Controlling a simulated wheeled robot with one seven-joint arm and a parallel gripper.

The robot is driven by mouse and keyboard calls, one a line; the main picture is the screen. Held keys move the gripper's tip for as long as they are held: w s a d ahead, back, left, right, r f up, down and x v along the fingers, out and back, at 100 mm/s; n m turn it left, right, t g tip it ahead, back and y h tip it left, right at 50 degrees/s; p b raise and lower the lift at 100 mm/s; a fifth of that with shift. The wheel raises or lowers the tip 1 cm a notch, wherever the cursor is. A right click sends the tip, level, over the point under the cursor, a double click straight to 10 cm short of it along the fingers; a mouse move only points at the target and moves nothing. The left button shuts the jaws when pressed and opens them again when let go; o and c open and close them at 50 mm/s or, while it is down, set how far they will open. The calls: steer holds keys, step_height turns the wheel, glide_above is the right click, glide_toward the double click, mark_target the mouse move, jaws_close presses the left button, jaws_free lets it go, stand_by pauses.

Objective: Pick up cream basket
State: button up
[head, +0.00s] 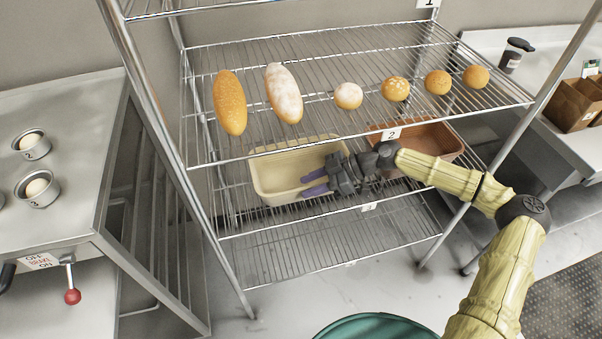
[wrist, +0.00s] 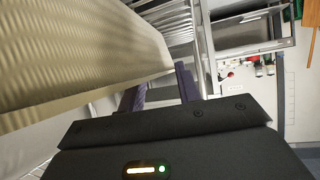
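The cream basket (head: 268,180) sits on the shelf below the bread in the head view, left of a brown basket (head: 443,141). Its ribbed cream wall fills the upper left of the wrist view (wrist: 75,50). My gripper (head: 304,186) is in front of the cream basket's right part, its purple fingers pointing left. The fingers are apart, with a gap between them. In the wrist view the basket hides part of the left finger. I cannot tell whether the fingers touch the basket.
Several loaves and rolls, among them a long golden loaf (head: 230,102), lie on the wire shelf (head: 320,140) just above. A rack post (head: 195,210) stands left. A steel table (head: 75,120) with small tins is further left. The lower wire shelf (head: 320,245) is empty.

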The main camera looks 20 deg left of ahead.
steer(key=shift+d, duration=0.1)
jaws_close()
steer(key=shift+r, duration=0.5)
step_height(320, 180, up, 2)
steer(key=shift+w+r, duration=0.1)
steer(key=shift+r, duration=0.1)
steer(key=s+d, duration=0.4)
steer(key=s, duration=0.3)
steer(key=s+d+b, duration=0.1)
steer(key=s+d, duration=0.4)
steer(key=s, duration=0.3)
steer(key=shift+s+d, duration=0.2)
steer(key=shift+s, duration=0.05)
